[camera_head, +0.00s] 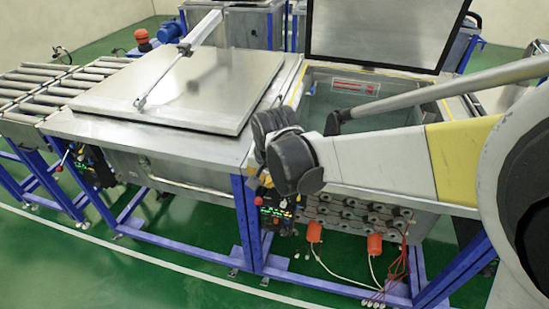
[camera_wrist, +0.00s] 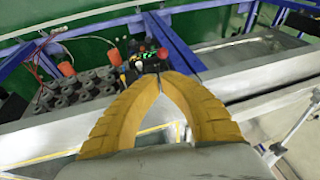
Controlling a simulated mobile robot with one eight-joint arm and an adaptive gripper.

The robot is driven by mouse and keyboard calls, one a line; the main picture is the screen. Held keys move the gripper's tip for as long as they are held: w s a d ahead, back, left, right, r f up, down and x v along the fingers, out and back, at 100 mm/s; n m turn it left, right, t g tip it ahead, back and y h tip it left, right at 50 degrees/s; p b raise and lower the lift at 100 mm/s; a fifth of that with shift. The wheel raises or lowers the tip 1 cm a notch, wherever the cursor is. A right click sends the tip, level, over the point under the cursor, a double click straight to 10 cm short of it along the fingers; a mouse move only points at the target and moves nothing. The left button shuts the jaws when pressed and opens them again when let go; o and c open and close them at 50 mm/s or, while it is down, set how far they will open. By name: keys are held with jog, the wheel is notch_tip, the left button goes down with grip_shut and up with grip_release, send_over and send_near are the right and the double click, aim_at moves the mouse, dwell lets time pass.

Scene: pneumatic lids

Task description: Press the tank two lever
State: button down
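Two steel tanks stand side by side; I see no label showing which is tank two. The left tank's lid (camera_head: 170,88) is down, and the right tank's lid (camera_head: 385,30) stands raised. A control box (camera_head: 275,205) with lit displays and a red knob is on the front at the right tank; it also shows in the wrist view (camera_wrist: 148,63), just beyond my fingertips. Another control box (camera_head: 97,165) with a red-tipped lever (camera_head: 62,158) is at the left tank. My gripper (camera_wrist: 161,82) has its yellow fingers together at the tips, with nothing visible between them. Contact with the box cannot be told.
My arm crosses in front of the right tank. A roller conveyor (camera_head: 45,92) lies at the left. Blue frame legs (camera_head: 243,225), orange floats or bulbs (camera_head: 314,231) and red cables (camera_head: 402,262) are low at the front.

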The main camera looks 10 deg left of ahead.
aim_at(261, 200)
jog(key=b+x, duration=0.5)
jog(key=x, duration=0.9)
jog(key=shift+f, duration=0.1)
jog(key=shift+s+f+b, duration=0.1)
jog(key=shift+b, duration=0.2)
jog(key=shift+s+f, duration=0.2)
